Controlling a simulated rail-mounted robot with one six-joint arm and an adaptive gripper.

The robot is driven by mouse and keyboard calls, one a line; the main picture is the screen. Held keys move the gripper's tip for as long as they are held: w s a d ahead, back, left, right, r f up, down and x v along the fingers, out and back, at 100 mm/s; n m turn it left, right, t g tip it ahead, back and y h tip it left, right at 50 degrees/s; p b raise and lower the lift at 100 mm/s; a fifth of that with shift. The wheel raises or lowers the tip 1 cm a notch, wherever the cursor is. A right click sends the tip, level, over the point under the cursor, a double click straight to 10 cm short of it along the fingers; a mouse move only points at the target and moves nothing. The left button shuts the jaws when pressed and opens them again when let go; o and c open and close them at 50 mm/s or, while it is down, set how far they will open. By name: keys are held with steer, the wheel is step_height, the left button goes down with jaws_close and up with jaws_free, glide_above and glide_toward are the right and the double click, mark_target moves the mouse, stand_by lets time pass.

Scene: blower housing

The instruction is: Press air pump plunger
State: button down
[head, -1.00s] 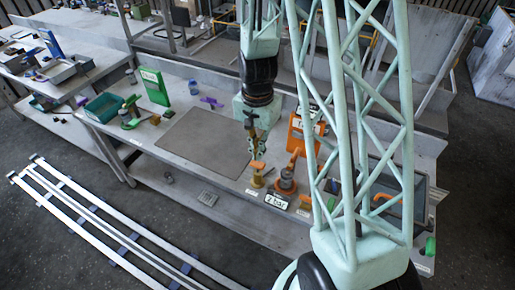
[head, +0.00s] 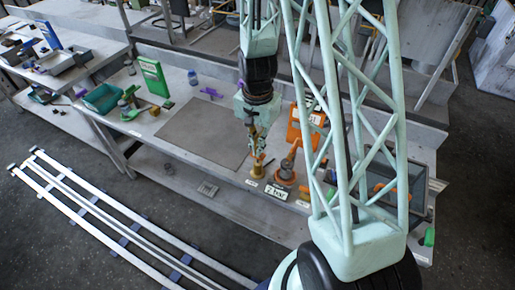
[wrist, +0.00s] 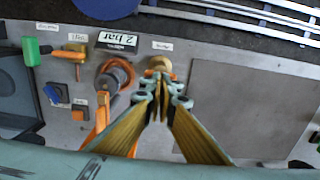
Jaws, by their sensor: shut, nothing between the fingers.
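The air pump (head: 257,172) is a small brass-coloured cylinder near the front edge of the workbench. In the wrist view its round top (wrist: 158,63) shows just beyond the fingertips, with orange beside it. My gripper (head: 258,156) points down directly over the pump, and its fingers are shut and empty. In the wrist view the closed fingertips (wrist: 161,88) overlap the pump's near side. They are at or very close to the plunger, but I cannot tell whether they touch it. The fingers hide most of the plunger, so its height is unclear.
Right of the pump in the head view stand a round base with an orange lever (head: 286,172) and a "2 bar" sign (head: 276,191). An orange panel (head: 306,125) stands behind. A grey mat (head: 203,134) lies clear to the left. A dark tray (head: 405,175) is further right.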

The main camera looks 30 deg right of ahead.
steer(key=shift+f+b, duration=1.35)
steer(key=shift+f, duration=0.35)
steer(key=shift+r, duration=0.15)
steer(key=shift+r+p, duration=1.15)
steer(key=shift+r, duration=0.9)
step_height(320, 180, up, 10)
steer(key=shift+f+p, duration=0.15)
steer(key=shift+p, duration=0.15)
steer(key=shift+w+b, duration=0.1)
steer(key=shift+b, duration=0.25)
steer(key=shift+r+b, duration=1.7)
steer(key=shift+b, duration=0.3)
steer(key=shift+f, duration=0.1)
